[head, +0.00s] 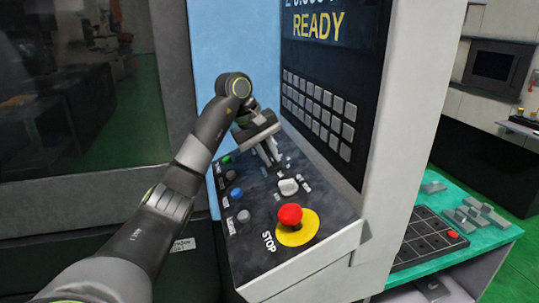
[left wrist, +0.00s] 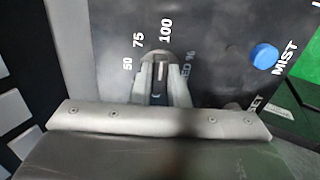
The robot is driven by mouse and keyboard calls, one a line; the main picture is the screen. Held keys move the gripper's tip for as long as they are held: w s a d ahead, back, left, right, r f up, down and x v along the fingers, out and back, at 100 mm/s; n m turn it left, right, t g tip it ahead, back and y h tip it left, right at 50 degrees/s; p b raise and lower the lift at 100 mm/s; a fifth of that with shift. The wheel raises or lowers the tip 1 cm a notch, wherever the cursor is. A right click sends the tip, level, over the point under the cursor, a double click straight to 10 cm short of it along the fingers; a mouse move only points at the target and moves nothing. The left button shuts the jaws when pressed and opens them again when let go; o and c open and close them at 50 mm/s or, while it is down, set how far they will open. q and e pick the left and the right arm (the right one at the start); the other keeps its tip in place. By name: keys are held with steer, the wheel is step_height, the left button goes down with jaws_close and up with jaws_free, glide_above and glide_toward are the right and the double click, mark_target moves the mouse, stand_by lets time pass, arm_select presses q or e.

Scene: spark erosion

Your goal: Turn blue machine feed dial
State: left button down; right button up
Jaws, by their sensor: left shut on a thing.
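The feed dial (left wrist: 158,56) shows in the left wrist view as a grey knob between my fingertips. The printed marks 50, 75 and 100 stand around its far side, and a partly hidden label ends in "ED %". A dark line on the knob points roughly toward 100, but its exact setting is hard to tell. My left gripper (head: 272,155) reaches down onto the sloped control panel (head: 253,250) and is shut on the dial; it also shows in the left wrist view (left wrist: 160,85). In the head view the gripper mostly hides the dial. My right gripper is not in view.
A grey knob (head: 288,187) sits close to the gripper. The red stop button (head: 290,214) on its yellow ring is nearer me. Green, blue and grey buttons line the panel's left edge, including the blue MIST button (left wrist: 265,55). The screen (head: 325,22) reads READY above a keypad.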

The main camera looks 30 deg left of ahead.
arm_select(q)
steer(key=shift+r+m, duration=0.1)
steer(key=shift+m, duration=0.2)
stand_by(0.4)
steer(key=c, duration=1.4)
jaws_free()
steer(key=p+v, duration=1.2)
steer(key=v, duration=0.5)
steer(key=shift+p, duration=0.3)
steer(key=shift+a+r, duration=0.1)
